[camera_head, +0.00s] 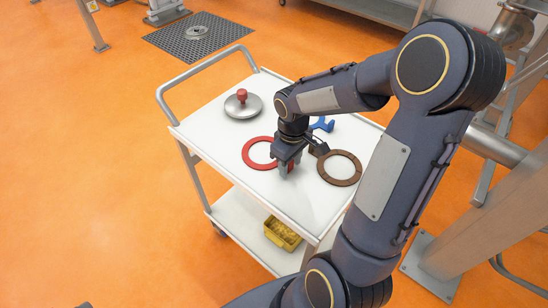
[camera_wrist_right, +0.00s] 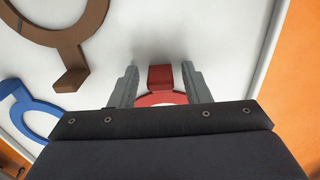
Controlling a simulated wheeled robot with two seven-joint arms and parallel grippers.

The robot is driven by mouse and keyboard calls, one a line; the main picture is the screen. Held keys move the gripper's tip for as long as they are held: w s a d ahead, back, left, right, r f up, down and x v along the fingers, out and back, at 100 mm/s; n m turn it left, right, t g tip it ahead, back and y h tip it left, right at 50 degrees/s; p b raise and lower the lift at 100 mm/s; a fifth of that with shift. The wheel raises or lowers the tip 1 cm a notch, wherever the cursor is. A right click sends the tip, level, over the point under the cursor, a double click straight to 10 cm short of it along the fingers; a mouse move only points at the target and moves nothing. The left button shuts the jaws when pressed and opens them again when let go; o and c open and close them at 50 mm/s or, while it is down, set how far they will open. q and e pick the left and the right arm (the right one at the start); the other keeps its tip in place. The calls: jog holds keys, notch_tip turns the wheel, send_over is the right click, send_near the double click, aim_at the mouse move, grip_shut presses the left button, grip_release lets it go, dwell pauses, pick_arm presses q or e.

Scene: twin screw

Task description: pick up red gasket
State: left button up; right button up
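The red gasket (camera_head: 247,152) is a flat ring with a raised tab, lying on the white cart top. My right gripper (camera_head: 287,170) points down over the ring's right side, above the tab. In the right wrist view the tab of the red gasket (camera_wrist_right: 160,77) sits between the two grey fingers of the right gripper (camera_wrist_right: 160,68). The fingers are open, with a gap on each side of the tab. The wrist housing hides most of the ring there. My left gripper is in neither view.
On the cart (camera_head: 210,148), a brown gasket (camera_head: 340,182) lies right of the gripper. A blue part (camera_head: 322,124) lies behind it. A silver lid with a red knob (camera_head: 243,104) is at the back left. A yellow bin (camera_head: 282,234) is on the lower shelf.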

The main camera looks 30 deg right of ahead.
jog(key=c, duration=0.9)
jog(key=shift+o, duration=0.2)
jog(key=shift+r, duration=0.1)
